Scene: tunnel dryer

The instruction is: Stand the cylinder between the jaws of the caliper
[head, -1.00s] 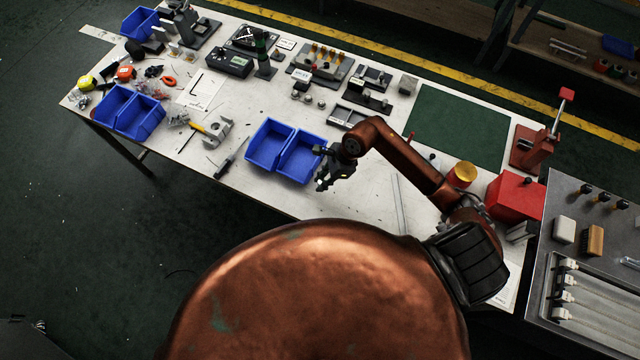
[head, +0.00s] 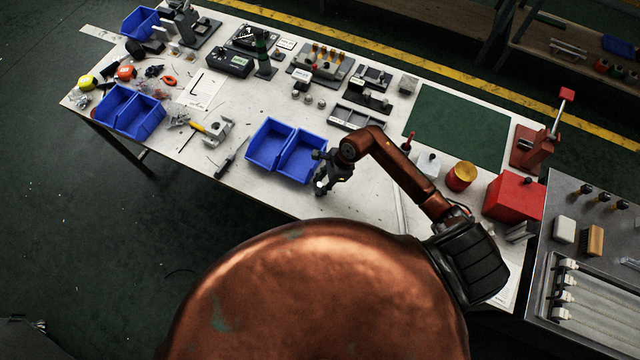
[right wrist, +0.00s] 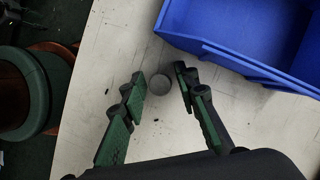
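A small grey cylinder (right wrist: 160,86) stands on the white table in the right wrist view, seen nearly from above as a round grey top. My right gripper (right wrist: 160,77) is open, with one finger on each side of it and a visible gap to each. In the head view, my right gripper (head: 321,187) points down at the table just in front of the blue bins, and the cylinder is hard to make out there. I cannot identify the caliper for sure; a long thin metal strip (head: 400,212) lies right of the gripper. My left gripper is not in view.
Two joined blue bins (head: 270,147) stand right behind the gripper; a bin wall (right wrist: 225,60) is close to the right finger. A dark-handled tool (head: 231,160) lies left of them. A yellow-topped tin (head: 460,176) and red box (head: 513,196) stand at the right.

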